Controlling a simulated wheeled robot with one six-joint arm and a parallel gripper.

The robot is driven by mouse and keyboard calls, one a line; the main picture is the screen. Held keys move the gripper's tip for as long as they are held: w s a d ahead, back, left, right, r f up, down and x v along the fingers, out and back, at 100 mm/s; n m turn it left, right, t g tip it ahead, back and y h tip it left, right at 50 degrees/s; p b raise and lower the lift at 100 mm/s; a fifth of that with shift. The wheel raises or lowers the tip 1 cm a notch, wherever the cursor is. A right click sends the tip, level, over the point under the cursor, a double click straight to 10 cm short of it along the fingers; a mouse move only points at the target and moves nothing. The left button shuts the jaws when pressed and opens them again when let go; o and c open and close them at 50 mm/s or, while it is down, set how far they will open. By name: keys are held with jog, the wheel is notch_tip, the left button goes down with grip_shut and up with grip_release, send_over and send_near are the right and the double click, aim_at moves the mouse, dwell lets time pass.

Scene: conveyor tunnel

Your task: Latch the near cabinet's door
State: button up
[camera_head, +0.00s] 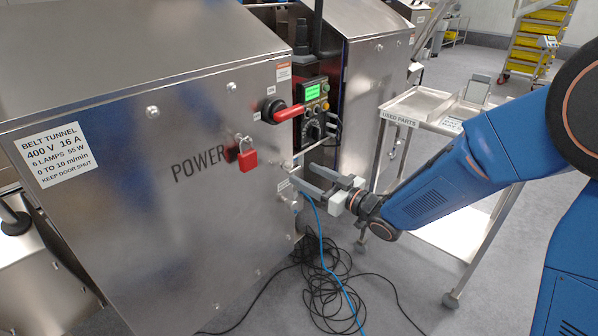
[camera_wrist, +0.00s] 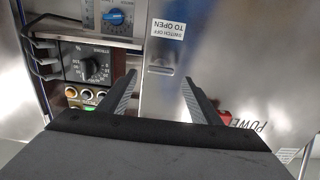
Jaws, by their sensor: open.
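The near cabinet (camera_head: 130,190) is a brushed steel box with a POWER marking and a BELT TUNNEL label. Its door face also fills the right of the wrist view (camera_wrist: 215,65). A red padlock (camera_head: 247,158) hangs on the front. My gripper (camera_head: 300,174) is open and empty by the door's right edge; its fingers (camera_wrist: 160,80) bracket the slot plate. I cannot tell whether they touch.
A control box with a green display (camera_head: 314,91) and black dial (camera_wrist: 95,67) stands beside the door edge. A blue cable (camera_head: 322,240) hangs below my gripper to black cable coils (camera_head: 330,285) on the floor. A USED PARTS cart (camera_head: 430,112) is at right.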

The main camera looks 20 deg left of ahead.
aim_at(296, 170)
jog(key=shift+x, duration=2)
jog(key=c, duration=1)
jog(key=shift+c, duration=0.2)
